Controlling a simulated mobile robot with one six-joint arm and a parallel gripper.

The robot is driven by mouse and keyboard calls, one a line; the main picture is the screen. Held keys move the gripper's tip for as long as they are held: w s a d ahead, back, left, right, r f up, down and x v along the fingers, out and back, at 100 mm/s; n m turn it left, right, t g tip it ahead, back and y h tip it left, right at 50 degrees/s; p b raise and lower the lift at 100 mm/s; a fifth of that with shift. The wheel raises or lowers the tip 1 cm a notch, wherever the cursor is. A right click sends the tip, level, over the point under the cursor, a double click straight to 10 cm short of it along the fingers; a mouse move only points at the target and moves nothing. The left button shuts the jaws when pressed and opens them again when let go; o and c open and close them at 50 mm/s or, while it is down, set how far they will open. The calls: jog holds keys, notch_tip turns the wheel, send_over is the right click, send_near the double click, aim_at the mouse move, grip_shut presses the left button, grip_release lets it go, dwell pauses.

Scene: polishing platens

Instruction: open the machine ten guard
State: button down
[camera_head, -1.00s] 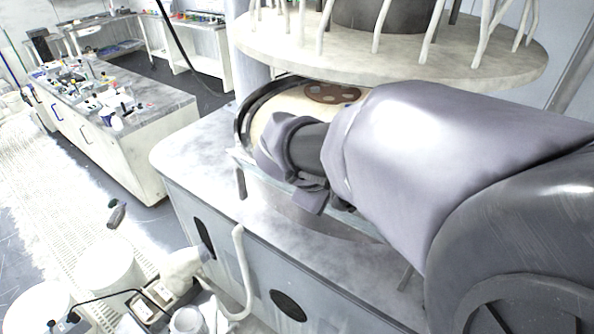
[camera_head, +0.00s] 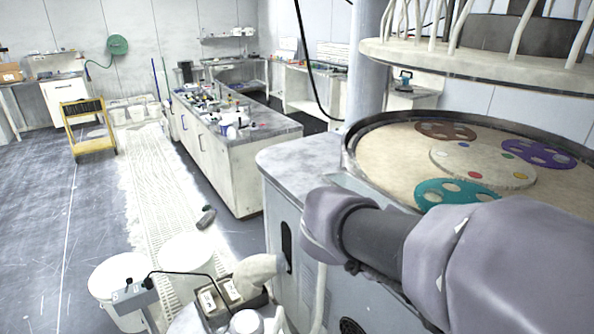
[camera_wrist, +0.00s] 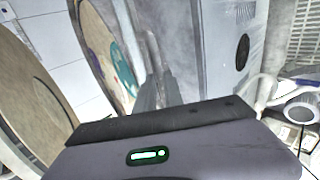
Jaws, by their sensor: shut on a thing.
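The polishing machine (camera_head: 300,158) stands at the right in the head view, with its round platen (camera_head: 390,165) open to view. A pale, see-through guard edge (camera_head: 345,182) shows along its front side; most of the guard is hidden behind my arm. In the wrist view a pale strip, seemingly the guard (camera_wrist: 133,35), runs down to my gripper (camera_wrist: 152,92). The grey fingers are shut on it, beside the platen rim (camera_wrist: 88,45). The exact grip is hard to make out. In the head view my gripper is mostly hidden by my arm.
A round overhead plate (camera_head: 450,60) with pale tubes hangs above the platen.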

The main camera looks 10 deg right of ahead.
jog(key=shift+a+f+b, duration=0.2)
jog(key=shift+f+b, duration=0.3)
jog(key=shift+f, duration=0.35)
jog(key=c, duration=1.5)
grip_release()
jog(key=shift+s, duration=0.1)
jog(key=shift+o, duration=0.2)
jog(key=p+v, duration=0.7)
jog(key=v, duration=1)
jog(key=shift+a, duration=0.2)
jog(key=shift+c, duration=0.2)
